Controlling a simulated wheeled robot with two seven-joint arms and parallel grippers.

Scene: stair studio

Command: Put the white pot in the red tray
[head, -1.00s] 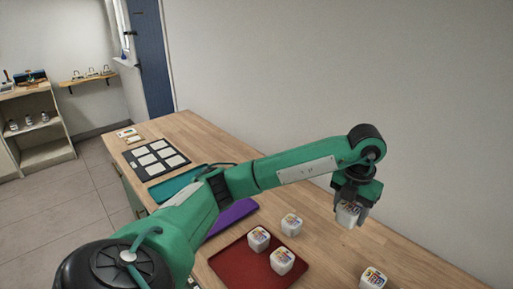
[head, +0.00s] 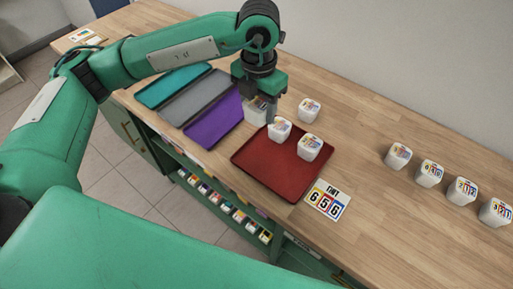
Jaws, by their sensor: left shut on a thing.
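My left gripper (head: 262,100) points down and is shut on a white pot (head: 254,112), which its fingers partly hide. It holds the pot near the back left corner of the red tray (head: 265,170), beside the purple tray's upper end; its exact height is hard to tell. Two white pots with coloured labels stand upright in the red tray, one at its back left (head: 279,130) and one at its back right (head: 309,148). Another white pot (head: 309,111) stands on the table just behind the red tray. My right gripper is not in view.
Purple (head: 213,122), grey (head: 195,98) and teal (head: 172,84) trays lie left of the red one. A number card (head: 327,200) lies at its front right. Several white pots stand in a row at the right (head: 398,156). The red tray's front half is bare.

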